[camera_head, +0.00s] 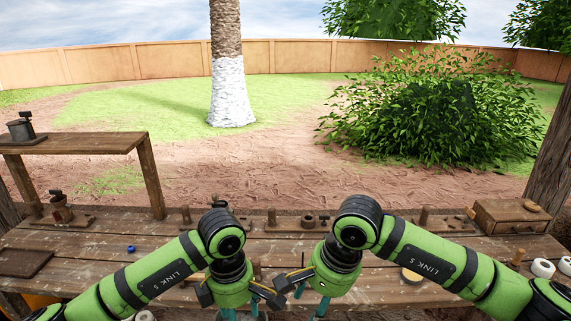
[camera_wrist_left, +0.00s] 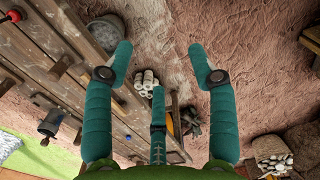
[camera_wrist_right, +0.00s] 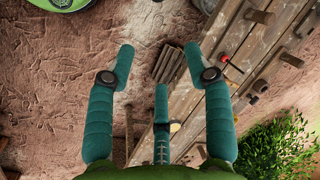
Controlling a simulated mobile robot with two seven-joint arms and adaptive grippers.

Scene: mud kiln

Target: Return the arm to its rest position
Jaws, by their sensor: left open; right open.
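Both green arms reach in over the front edge of the wooden workbench (camera_head: 100,262) in the head view, bent at the wrist so the hands point down near the middle. My left gripper (camera_wrist_left: 165,62) has its teal fingers spread apart in the left wrist view, with nothing between them. My right gripper (camera_wrist_right: 160,62) is also spread and empty in the right wrist view. In the head view the fingertips run off the bottom edge. The two hands are close together there; I cannot tell the gap between them.
A wooden box (camera_head: 510,216) stands at the bench's right, with white rolls (camera_head: 543,268) near it. A small blue object (camera_head: 131,249) lies at left. A raised shelf (camera_head: 75,143) stands at the back left. Wooden pegs line the back edge. A bundle of sticks (camera_wrist_right: 167,64) lies below the right gripper.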

